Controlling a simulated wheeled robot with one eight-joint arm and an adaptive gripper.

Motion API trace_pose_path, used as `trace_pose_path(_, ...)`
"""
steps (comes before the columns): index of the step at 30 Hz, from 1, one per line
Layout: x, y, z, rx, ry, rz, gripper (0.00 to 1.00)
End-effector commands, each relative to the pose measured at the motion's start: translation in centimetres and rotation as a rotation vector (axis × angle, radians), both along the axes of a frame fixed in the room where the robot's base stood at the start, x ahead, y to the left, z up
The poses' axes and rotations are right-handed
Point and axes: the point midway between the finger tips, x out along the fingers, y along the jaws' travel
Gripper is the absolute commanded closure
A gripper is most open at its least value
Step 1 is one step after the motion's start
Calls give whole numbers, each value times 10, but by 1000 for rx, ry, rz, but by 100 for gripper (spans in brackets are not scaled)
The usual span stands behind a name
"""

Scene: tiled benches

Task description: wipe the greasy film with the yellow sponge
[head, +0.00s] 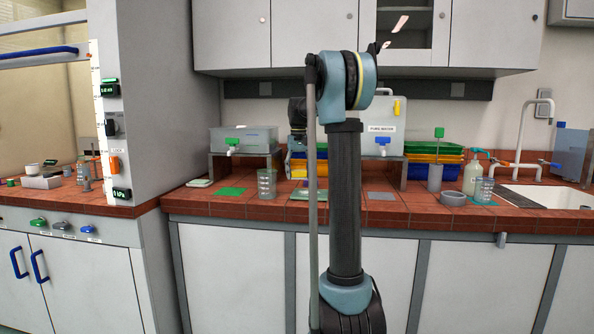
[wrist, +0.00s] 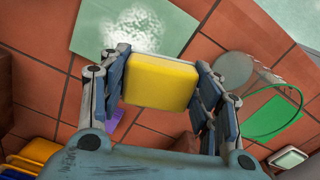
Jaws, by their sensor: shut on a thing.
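My gripper (wrist: 160,88) is shut on the yellow sponge (wrist: 160,82), one finger on each side of it. The greasy film (wrist: 130,32) is a whitish, glossy patch on a pale green board (wrist: 88,32) at the top of the wrist view. The sponge is beside the film in that picture and overlaps the board's edge; I cannot tell its height above the bench. In the head view the pale board (head: 300,195) lies on the red tiled bench, partly hidden by my arm.
A glass beaker (head: 267,184) and a green sheet (head: 230,191) are left of the board. A grey sheet (head: 381,197) lies to its right. A water tank (head: 384,120) on a stand and colored trays (head: 434,158) are behind. A sink (head: 545,197) is far right.

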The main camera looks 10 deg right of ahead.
Motion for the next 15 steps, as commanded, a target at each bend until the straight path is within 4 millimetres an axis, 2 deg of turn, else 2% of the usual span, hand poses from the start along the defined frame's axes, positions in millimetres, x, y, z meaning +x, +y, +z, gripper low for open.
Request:
trace_pose_path(7, 0, 0, 20, 0, 0, 0, 65)
trace_pose_path(15, 0, 0, 23, 0, 0, 0, 65)
